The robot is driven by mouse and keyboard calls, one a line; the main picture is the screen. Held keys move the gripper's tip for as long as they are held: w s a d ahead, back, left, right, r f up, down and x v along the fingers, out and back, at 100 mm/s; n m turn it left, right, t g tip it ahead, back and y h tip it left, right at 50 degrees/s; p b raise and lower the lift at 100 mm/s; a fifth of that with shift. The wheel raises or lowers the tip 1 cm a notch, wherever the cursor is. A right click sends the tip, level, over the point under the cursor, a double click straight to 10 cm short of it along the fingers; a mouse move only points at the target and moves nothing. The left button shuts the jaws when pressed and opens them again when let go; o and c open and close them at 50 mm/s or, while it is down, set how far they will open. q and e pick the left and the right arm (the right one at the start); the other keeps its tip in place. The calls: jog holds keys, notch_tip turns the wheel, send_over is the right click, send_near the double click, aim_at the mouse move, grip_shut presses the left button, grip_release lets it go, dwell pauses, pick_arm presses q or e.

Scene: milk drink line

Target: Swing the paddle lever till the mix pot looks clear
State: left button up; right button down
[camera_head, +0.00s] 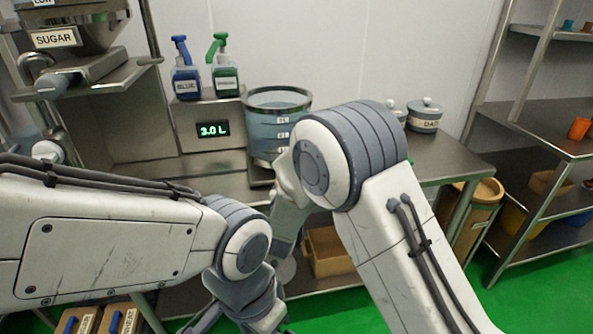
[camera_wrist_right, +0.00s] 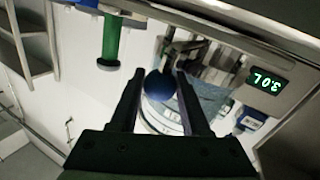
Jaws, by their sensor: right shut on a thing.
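The mix pot (camera_head: 277,125) is a clear, marked vessel on the steel bench. Its contents look pale blue-grey, and its lower right is behind my right arm. In the right wrist view, my right gripper (camera_wrist_right: 160,82) is shut on a round blue knob (camera_wrist_right: 159,86), which I take to be the paddle lever's end. The lever's shaft cannot be made out. In the head view my right gripper is hidden behind its own arm. My left gripper (camera_head: 238,318) hangs low at the bottom edge, apart from the pot, its fingertips cut off.
A display reading 3.0 L (camera_head: 213,130) is left of the pot. A blue pump bottle (camera_head: 186,82) and a green pump bottle (camera_head: 226,80) stand above it. A sugar hopper (camera_head: 70,35) is at upper left, lidded tins (camera_head: 425,118) at right.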

jog(key=shift+s, duration=0.1)
dwell(0.7)
jog(key=shift+c, duration=1.9)
grip_release()
